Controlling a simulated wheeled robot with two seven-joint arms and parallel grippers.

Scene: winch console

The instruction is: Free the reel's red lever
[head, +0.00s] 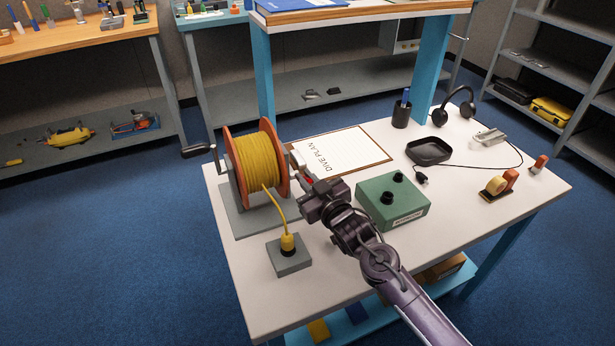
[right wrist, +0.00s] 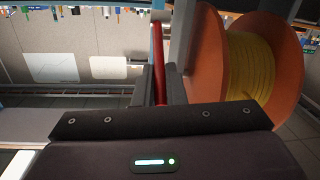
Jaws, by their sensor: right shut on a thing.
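The reel (head: 255,160) has orange flanges and is wound with yellow cable; it stands on a grey base plate (head: 236,222) at the table's left. Its flange and cable also show at the right of the right wrist view (right wrist: 250,60). The red lever (right wrist: 157,50) stands beside the reel flange, and its lower part is between my right fingers. My right gripper (head: 308,184) is shut on the red lever, just right of the reel in the head view. The lever's lower end is hidden by the gripper. My left gripper is not in view.
A green box (head: 393,207) with black knobs stands right of my right arm. The clipboard (head: 345,153) lies behind the gripper. A grey block (head: 289,262) with the yellow cable plug is in front of the reel. A black crank handle (head: 196,151) sticks out left.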

